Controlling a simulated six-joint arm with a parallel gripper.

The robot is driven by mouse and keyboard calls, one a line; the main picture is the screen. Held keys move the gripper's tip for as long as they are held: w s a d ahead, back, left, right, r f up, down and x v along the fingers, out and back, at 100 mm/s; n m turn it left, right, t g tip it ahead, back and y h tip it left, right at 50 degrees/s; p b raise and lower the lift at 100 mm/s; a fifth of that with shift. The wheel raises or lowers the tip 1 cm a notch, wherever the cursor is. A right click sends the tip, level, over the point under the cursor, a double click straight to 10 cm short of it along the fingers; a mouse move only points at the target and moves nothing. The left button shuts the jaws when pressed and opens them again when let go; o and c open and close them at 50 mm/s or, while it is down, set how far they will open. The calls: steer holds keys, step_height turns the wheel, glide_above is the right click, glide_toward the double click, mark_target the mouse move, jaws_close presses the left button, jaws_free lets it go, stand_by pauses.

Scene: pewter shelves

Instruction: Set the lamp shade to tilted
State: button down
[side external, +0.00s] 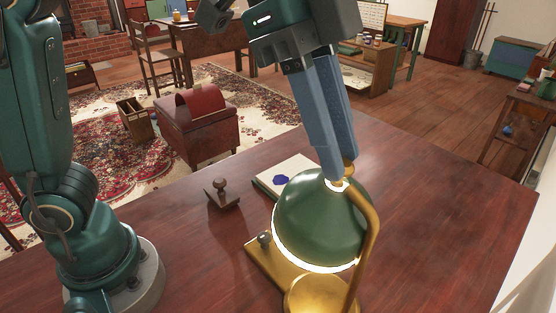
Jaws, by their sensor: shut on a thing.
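A desk lamp stands at the front right of the desk in the side external view. It has a green dome lamp shade (315,222) with a glowing lower rim, and a brass base and curved arm (371,225). The shade looks tipped, its bright rim sloping down to the right. My gripper (338,178) comes down from above, its two blue fingers close together at the top of the shade. The fingers are shut on the small brass knob there, which they partly hide. A small dark knob (264,239) sits on the brass base.
A wooden stamp (221,193) lies left of the lamp. A pale pad or book with a blue mark (285,177) lies just behind the shade. The desk (440,205) is clear to the right. Other furniture stands on the floor beyond.

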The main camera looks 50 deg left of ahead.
steer(key=shift+d, duration=0.1)
steer(key=shift+d+r+y, duration=0.15)
steer(key=shift+d+y, duration=0.3)
steer(key=shift+y, duration=0.75)
steer(key=c, duration=0.7)
jaws_free()
steer(key=shift+a+h, duration=0.3)
steer(key=shift+h, duration=0.2)
steer(key=shift+a+h, duration=0.2)
steer(key=shift+h, duration=0.2)
steer(key=shift+h, duration=0.3)
